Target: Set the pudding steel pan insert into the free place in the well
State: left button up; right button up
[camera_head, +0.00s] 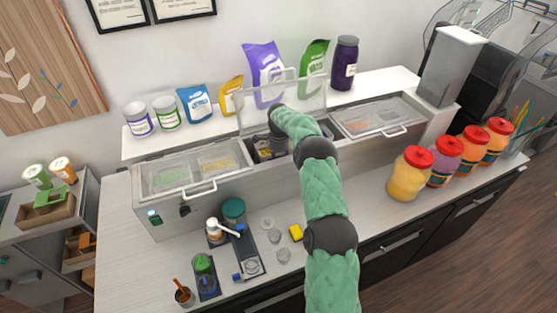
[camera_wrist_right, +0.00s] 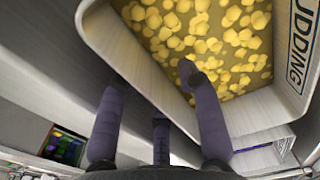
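The pudding steel pan insert (camera_wrist_right: 145,55) fills the upper right of the right wrist view, with yellow chunks inside and a "PUDDING" label on its far rim. My right gripper (camera_wrist_right: 152,78) has one dark finger over the near wall into the pan and the others on the outer side, so it appears shut on that wall; exact contact is hard to see. In the head view my right gripper (camera_head: 274,125) is at the middle of the well (camera_head: 225,192), mostly hidden behind my green-sleeved arm. The pan itself is hidden there. My left gripper is not in view.
A clear raised lid (camera_head: 308,98) stands behind the open middle section. Closed clear lids cover the left (camera_head: 192,168) and right (camera_head: 376,114) sections. Pouches and jars line the shelf behind. Large red-lidded jars (camera_head: 409,175) stand right, small cups and trays in front.

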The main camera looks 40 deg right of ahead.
jog(key=shift+s+f, duration=0.1)
jog(key=shift+f, duration=0.05)
notch_tip(320, 180, up, 12)
dwell(0.5)
